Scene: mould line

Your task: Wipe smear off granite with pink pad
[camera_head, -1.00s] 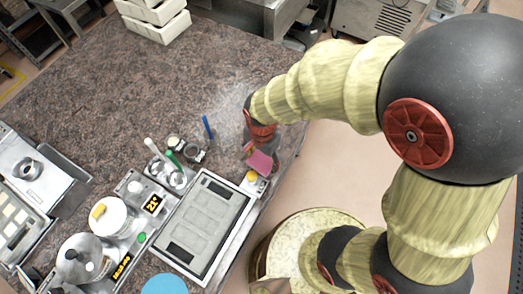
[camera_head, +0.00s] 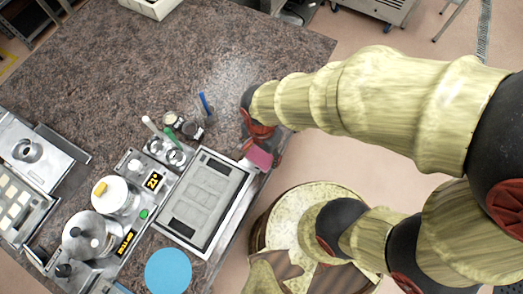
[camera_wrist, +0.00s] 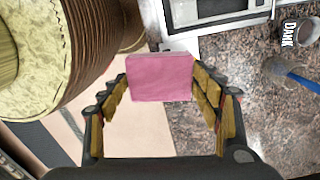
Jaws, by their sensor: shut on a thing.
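The pink pad (camera_head: 261,157) is at the right edge of the granite counter (camera_head: 100,80), near the tray's upper right corner. My gripper (camera_head: 250,147) is shut on it. In the wrist view, the pad (camera_wrist: 160,78) sits between the two fingers of my gripper (camera_wrist: 162,88), its broad face toward the camera. I cannot tell whether the pad touches the granite. A pale, hazy smear (camera_head: 232,72) shows on the granite above my gripper in the head view, apart from the pad.
A grey framed tray (camera_head: 203,197) lies just left of the pad. A blue disc (camera_head: 168,271) is at the front. The upper granite is mostly clear.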

